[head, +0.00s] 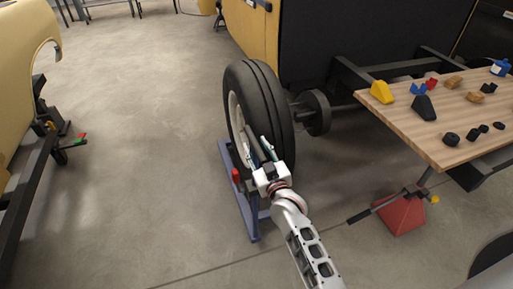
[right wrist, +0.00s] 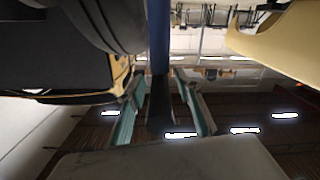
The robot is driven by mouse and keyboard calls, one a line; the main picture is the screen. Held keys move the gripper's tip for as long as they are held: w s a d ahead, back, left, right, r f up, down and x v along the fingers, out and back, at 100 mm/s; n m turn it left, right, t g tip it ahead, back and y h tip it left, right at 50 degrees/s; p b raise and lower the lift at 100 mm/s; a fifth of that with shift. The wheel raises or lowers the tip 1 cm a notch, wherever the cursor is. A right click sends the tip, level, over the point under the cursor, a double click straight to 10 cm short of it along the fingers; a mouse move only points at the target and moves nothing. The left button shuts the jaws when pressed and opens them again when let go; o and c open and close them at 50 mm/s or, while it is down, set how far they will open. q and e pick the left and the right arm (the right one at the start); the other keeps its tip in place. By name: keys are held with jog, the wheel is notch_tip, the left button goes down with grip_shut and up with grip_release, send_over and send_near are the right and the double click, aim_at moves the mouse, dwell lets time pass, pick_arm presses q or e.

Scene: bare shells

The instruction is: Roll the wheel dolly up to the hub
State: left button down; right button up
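The wheel dolly (head: 247,207) is a low blue frame on the floor with a red part (head: 236,175) at its side. A large black tyre with a cream rim (head: 262,95) stands upright on it. The hub (head: 318,112), a dark drum on an axle, is just right of the wheel. My right gripper (head: 262,150) is in front of the tyre's lower part. In the right wrist view its teal fingers (right wrist: 160,105) are spread on either side of a dark grip below a blue post (right wrist: 159,40), with gaps showing. My left gripper is not in view.
A wooden table (head: 410,125) with several small parts stands at right. A red block (head: 402,215) and a dark bar (head: 372,208) are below it. A yellow vehicle body (head: 20,70) is at left. Open concrete floor (head: 150,130) lies between it and the dolly.

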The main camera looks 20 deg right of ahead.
grip_shut()
jog(key=w+d+p, duration=0.1)
jog(key=d+p, duration=0.1)
jog(key=d, duration=2.6)
jog(key=shift+d+r, duration=0.2)
jog(key=shift+d, duration=0.1)
jog(key=shift+d, duration=0.1)
grip_release()
jog(key=s, duration=1.2)
